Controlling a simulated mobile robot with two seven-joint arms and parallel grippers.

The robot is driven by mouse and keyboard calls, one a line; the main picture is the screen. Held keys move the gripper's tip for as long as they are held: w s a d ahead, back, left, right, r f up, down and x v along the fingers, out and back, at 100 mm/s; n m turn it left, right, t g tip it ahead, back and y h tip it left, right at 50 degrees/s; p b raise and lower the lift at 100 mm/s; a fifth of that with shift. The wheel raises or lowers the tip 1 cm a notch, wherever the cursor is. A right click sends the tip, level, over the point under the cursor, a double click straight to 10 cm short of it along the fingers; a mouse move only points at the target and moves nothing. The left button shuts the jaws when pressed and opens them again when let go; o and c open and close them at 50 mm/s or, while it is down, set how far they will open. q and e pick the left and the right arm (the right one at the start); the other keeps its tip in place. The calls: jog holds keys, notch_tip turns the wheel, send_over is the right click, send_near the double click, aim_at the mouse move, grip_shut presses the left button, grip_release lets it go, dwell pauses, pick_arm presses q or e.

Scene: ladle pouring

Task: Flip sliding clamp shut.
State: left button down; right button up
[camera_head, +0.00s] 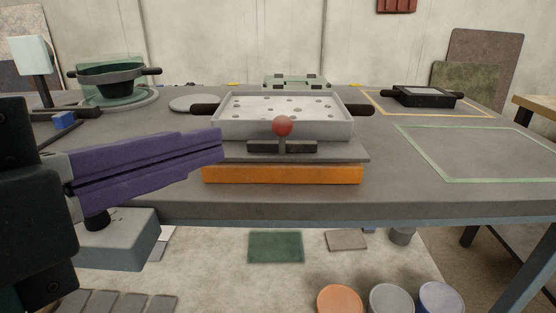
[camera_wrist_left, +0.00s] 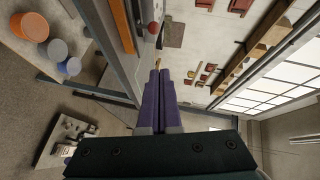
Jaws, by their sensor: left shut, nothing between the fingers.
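The clamp shows in the head view as a red ball knob (camera_head: 283,126) standing upright over two dark blocks (camera_head: 281,147), at the front of a grey mould tray (camera_head: 231,130). The tray sits on a grey plate above an orange base (camera_head: 283,174). My left gripper (camera_head: 219,145) has long purple fingers that are shut and empty. Its tips are left of the knob and apart from it. In the left wrist view the shut fingers (camera_wrist_left: 159,74) point toward the bench, and the red knob (camera_wrist_left: 153,28) shows beyond them. My right gripper is not in view.
The tray has dark side handles (camera_head: 359,110). A dark pot (camera_head: 110,76) stands at the back left, and a small black pan (camera_head: 425,96) at the back right. The bench inside the pale green outline (camera_head: 440,178) is clear. Several coloured cans (camera_head: 389,299) stand below the front edge.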

pick_arm(q)
jog(key=shift+d+f+m+h+b, duration=0.15)
jog(key=shift+f+m+b, duration=0.15)
jog(key=shift+f+b, duration=0.2)
jog(key=shift+d+f+m+h+b, duration=0.15)
jog(key=shift+f+m+b, duration=0.2)
jog(key=shift+f, duration=0.25)
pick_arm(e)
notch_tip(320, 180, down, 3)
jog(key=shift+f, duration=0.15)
pick_arm(q)
jog(key=b, duration=0.3)
send_near(282, 136)
jog(key=w+d, duration=0.4)
jog(key=d, duration=0.1)
jog(key=shift+w+a, duration=0.2)
jog(key=shift+w, duration=0.1)
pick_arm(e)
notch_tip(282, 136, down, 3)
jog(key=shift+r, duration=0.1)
